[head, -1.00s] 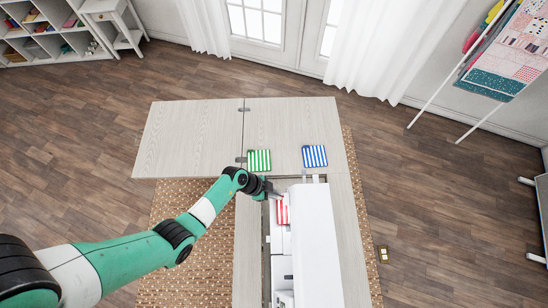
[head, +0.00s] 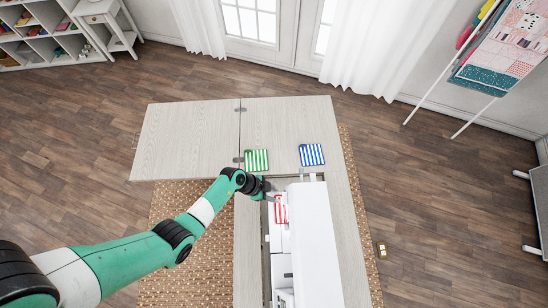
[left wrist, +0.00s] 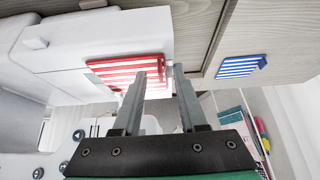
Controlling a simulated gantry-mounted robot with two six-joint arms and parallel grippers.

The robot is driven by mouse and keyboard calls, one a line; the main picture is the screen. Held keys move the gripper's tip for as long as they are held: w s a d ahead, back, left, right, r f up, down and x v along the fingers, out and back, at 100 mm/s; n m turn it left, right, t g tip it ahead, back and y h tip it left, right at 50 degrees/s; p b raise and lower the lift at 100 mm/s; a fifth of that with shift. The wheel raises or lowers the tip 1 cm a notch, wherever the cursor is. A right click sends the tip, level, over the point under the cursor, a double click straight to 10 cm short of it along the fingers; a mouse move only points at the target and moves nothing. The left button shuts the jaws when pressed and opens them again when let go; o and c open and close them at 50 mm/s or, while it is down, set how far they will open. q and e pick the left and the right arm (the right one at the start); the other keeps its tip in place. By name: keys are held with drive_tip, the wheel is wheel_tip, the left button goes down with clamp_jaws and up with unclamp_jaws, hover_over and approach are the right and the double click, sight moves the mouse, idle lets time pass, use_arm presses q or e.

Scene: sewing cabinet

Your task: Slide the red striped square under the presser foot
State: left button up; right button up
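The red striped square (head: 281,209) lies on the white bed of the sewing machine (head: 312,235), left of the machine's upper body. It also shows in the left wrist view (left wrist: 112,70), just past my fingertips. My left gripper (head: 271,196) is at the square's far-left corner. In the left wrist view its fingers (left wrist: 168,70) stand apart with a gap. One finger overlaps the end of the square, and the other is beyond its edge; I cannot tell whether they touch it. The presser foot cannot be made out. My right gripper is not in view.
A green striped square (head: 256,160) and a blue striped square (head: 311,155) lie on the wooden cabinet top (head: 190,140) beyond the machine. The machine sits in a cabinet opening, its tall body close to the right of the red square. The cabinet top's left part is clear.

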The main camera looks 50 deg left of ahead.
use_arm(q)
drive_tip(key=shift+r, duration=0.1)
drive_tip(key=shift+s+a+r+p, duration=0.15)
drive_tip(key=shift+r+p, duration=0.2)
drive_tip(key=p+v, duration=0.5)
drive_tip(key=v, duration=0.5)
drive_tip(key=shift+r, duration=0.25)
drive_tip(key=shift+s+a, duration=0.1)
